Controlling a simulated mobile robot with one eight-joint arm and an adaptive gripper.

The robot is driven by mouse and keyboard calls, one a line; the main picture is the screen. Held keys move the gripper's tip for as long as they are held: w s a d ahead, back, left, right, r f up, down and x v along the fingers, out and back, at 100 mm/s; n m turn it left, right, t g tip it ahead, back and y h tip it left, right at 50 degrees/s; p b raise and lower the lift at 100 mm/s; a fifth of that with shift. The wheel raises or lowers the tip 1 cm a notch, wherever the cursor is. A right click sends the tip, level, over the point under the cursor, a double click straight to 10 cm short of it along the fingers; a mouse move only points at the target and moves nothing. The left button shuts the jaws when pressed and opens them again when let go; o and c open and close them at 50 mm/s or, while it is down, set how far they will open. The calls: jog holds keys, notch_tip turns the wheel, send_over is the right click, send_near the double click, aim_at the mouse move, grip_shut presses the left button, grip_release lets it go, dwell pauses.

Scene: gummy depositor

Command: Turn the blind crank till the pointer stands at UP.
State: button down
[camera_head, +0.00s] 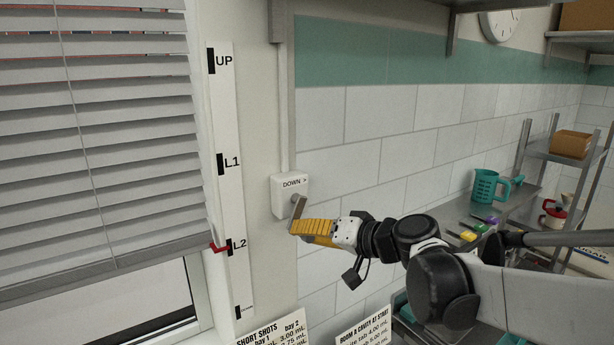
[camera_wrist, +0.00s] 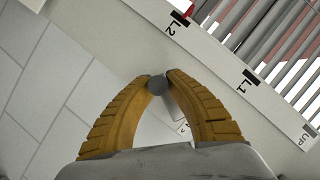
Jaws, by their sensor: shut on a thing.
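The blind (camera_head: 100,130) hangs at the left, its lower edge a little below the middle of the window. A red pointer (camera_head: 219,248) at its lower right corner stands at the L2 mark of the white scale (camera_head: 229,200); it also shows in the wrist view (camera_wrist: 186,14). The crank box (camera_head: 283,188) on the wall reads "DOWN >". The crank (camera_head: 298,208) reaches out from it. My gripper (camera_head: 297,229) is shut on the crank's grey knob (camera_wrist: 158,85), which sits between the two yellow fingertips in the wrist view. The fingers partly hide the crank.
Printed cards (camera_head: 272,333) stand below the crank. At the right, a shelf holds a teal measuring jug (camera_head: 486,187), a red and white pot (camera_head: 553,214) and small coloured items. Tiled wall (camera_head: 380,130) is bare above my arm.

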jog(key=shift+w+d+f, duration=0.2)
jog(key=shift+w+d, duration=0.1)
jog(key=shift+d, duration=0.15)
jog(key=shift+w+d, duration=0.75)
jog(key=shift+d, duration=0.35)
jog(key=shift+w+d+r, duration=0.65)
jog(key=shift+d+r, duration=0.05)
jog(key=shift+d, duration=0.2)
